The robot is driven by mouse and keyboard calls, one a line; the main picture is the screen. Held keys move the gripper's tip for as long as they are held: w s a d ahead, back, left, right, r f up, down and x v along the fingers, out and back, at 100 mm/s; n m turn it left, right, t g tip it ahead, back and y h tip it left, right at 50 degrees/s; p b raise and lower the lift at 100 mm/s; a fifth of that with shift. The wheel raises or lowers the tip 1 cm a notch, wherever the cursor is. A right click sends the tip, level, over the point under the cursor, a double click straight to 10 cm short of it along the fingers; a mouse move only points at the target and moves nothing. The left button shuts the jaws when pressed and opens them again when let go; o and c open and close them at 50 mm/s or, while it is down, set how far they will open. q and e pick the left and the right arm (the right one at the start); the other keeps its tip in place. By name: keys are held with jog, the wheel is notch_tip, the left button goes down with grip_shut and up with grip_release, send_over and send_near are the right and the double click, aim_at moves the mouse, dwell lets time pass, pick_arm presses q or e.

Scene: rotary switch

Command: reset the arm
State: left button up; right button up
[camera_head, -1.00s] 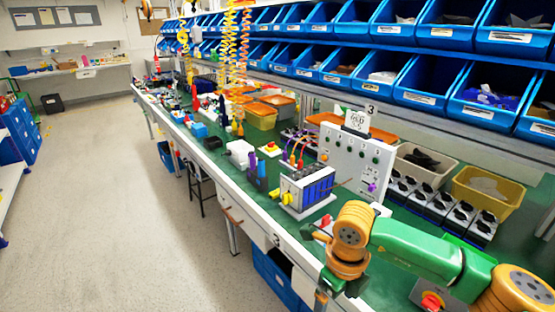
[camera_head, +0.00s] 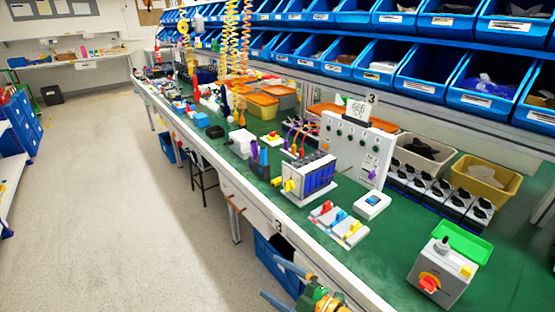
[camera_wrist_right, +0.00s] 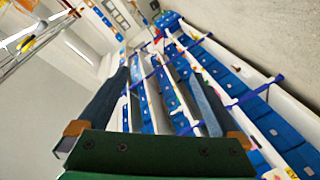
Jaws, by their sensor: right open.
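My right gripper (camera_head: 271,278) is at the bottom of the head view, low in front of the bench's front edge, with its fingers toward the left. Its two fingers are apart with nothing between them, as the right wrist view also shows (camera_wrist_right: 157,78). A grey box with a red-orange rotary knob (camera_head: 430,284) stands upright on the green bench at the lower right, clear of the gripper. A white panel with red, blue and yellow knobs (camera_head: 338,224) lies near the front edge. My left gripper is not in view.
The green bench top (camera_head: 375,255) is bare between the panel and the grey box. A small battery-like unit (camera_head: 308,178) and a white box with a blue screen (camera_head: 372,205) stand on it. Blue bins (camera_head: 404,88) line the back. Floor (camera_head: 120,200) is open at left.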

jog(key=s+d+f+m+g+h, duration=0.1)
jog(key=s+d+f+m+h, duration=0.5)
jog(key=f, duration=0.5)
jog(key=s+d+f+m+h, duration=0.45)
jog(key=d+f+m, duration=0.2)
jog(key=f, duration=0.35)
jog(key=s+d+f+m+g+h, duration=0.1)
jog(key=s+d+f+g, duration=0.1)
jog(key=s, duration=0.7)
jog(key=s+d+f+m+g, duration=0.2)
jog(key=s+f, duration=0.3)
jog(key=s, duration=0.4)
jog(key=s+d+f+m+g+h, duration=0.1)
jog(key=s+d+f+m+g, duration=0.1)
jog(key=s, duration=0.7)
jog(key=shift+s+d+f+g+h, duration=0.35)
jog(key=shift+f+g, duration=0.45)
jog(key=shift+g, duration=0.4)
jog(key=shift+m, duration=0.25)
